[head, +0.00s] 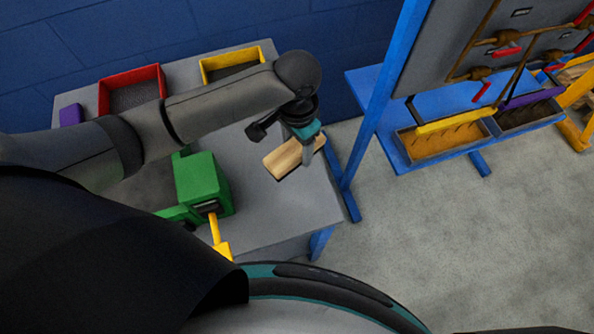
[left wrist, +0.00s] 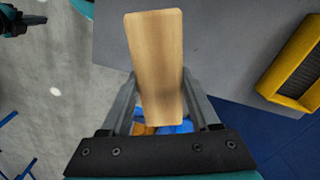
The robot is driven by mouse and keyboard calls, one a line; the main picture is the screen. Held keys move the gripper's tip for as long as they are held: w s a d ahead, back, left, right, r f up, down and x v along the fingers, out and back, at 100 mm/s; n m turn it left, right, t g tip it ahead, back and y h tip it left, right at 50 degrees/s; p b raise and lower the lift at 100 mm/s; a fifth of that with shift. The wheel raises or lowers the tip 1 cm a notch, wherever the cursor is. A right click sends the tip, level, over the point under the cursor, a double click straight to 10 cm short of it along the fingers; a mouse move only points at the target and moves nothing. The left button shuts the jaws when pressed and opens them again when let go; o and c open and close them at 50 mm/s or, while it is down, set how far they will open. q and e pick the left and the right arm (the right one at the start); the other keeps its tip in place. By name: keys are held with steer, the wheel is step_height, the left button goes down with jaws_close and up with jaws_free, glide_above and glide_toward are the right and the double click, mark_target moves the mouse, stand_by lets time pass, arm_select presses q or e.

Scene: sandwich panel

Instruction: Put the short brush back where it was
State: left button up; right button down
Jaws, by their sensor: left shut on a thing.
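The short brush shows as a pale wooden block (head: 284,160) over the right part of the grey workbench (head: 275,215) in the head view. My left gripper (head: 305,143) is shut on it. In the left wrist view the wooden block (left wrist: 155,60) sits between the two fingers, its broad face towards the camera. Its bristles are hidden. I cannot tell whether it touches the bench or hangs just above it. A dark and teal part at the top left of the left wrist view may be my right gripper (left wrist: 14,20); its jaws are unclear.
A red bin (head: 103,98) and a yellow bin (head: 205,71) stand at the bench's back. A green vise (head: 197,178) with a yellow handle stands near the front. Right of the bench is a blue frame (head: 388,105) with a tool panel and trays. Bench around the brush is clear.

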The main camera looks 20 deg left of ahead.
mark_target(297, 177)
arm_select(q)
step_height(297, 177, down, 12)
steer(key=shift+r+b, duration=0.25)
steer(key=shift+b, duration=1)
steer(key=o, duration=1.2)
steer(key=shift+r, duration=0.1)
step_height(297, 177, up, 12)
steer(key=p, duration=0.3)
